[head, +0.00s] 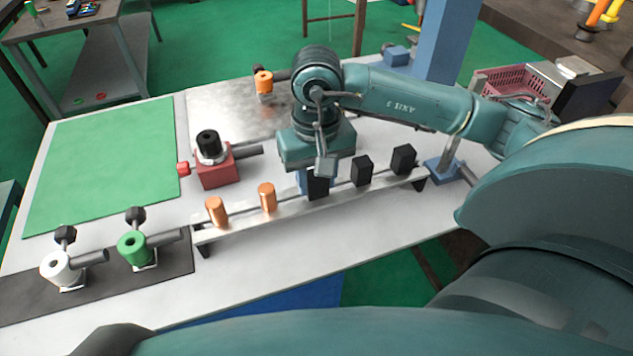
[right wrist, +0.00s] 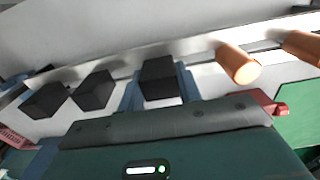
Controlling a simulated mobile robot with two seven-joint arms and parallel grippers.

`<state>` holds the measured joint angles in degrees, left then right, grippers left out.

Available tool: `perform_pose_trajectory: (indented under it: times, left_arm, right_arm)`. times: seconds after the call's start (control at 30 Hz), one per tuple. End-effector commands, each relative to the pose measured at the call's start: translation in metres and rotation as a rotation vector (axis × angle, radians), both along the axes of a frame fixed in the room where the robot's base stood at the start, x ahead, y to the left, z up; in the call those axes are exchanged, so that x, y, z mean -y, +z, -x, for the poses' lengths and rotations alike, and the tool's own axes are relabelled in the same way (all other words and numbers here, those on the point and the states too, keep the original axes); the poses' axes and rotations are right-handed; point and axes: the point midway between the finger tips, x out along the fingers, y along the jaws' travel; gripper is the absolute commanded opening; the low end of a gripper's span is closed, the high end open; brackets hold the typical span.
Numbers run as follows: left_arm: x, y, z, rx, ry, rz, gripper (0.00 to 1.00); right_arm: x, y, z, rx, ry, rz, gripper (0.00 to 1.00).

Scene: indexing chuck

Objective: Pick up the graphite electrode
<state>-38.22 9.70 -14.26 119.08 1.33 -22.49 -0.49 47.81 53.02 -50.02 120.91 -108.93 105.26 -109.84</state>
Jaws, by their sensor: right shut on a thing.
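Three black graphite electrodes stand at the right part of a pale rail (head: 285,212) across the table. My right gripper (head: 308,184) reaches down to the leftmost graphite electrode (head: 318,187) and is shut on it. In the right wrist view this black block (right wrist: 158,78) sits between my blue fingers. I cannot tell whether it is clear of the rail. The other two graphite electrodes (head: 362,171) (head: 403,159) stand free to its right in the head view; they show at left in the right wrist view (right wrist: 95,91) (right wrist: 46,98). My left gripper is not in view.
Two copper cylinders (head: 216,211) (head: 267,197) stand on the rail's left part. A red-based chuck (head: 215,170) with a black top stands behind. White (head: 62,268) and green (head: 134,248) holders stand at front left. A green mat (head: 105,160) is bare.

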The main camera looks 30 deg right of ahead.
Motion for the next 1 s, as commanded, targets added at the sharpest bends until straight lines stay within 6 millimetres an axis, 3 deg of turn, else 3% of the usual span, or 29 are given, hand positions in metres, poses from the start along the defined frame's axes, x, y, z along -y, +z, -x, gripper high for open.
perform_pose_trajectory:
  times: [0.23, 0.53, 1.0]
  left_arm:
    - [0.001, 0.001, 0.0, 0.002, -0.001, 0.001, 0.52]
    - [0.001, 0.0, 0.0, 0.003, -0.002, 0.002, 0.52]
    - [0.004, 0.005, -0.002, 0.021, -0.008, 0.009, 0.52]
  right_arm:
    - [0.0, 0.0, 0.0, 0.001, 0.0, 0.0, 0.09]
    - [0.0, 0.006, -0.001, 0.004, -0.001, -0.001, 0.09]
    - [0.0, 0.091, -0.001, 0.006, 0.0, 0.0, 0.09]
